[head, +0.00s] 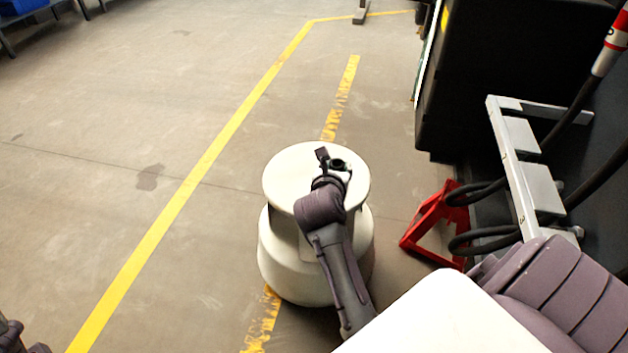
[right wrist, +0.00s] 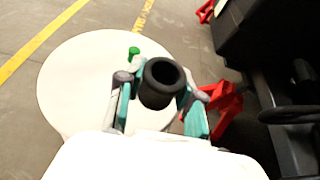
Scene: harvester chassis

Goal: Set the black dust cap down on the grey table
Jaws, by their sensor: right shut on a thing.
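The black dust cap (right wrist: 162,84) shows in the right wrist view as a short, hollow black cylinder, its open mouth towards the camera. My right gripper (right wrist: 160,98) is shut on it, with one teal finger on each side. In the head view the right gripper (head: 334,165) is small and dark, and the cap (head: 339,164) shows at its tip, held up clear of the floor. Part of what looks like my left gripper (head: 22,340) shows at the bottom left corner, cut off by the frame; its jaws cannot be made out.
A large black machine body (head: 500,80) stands at the right. Beside it are a grey metal frame (head: 535,175) with black hoses and a red stand (head: 437,225) on the floor. The concrete floor (head: 110,130) with yellow lines is open at the left.

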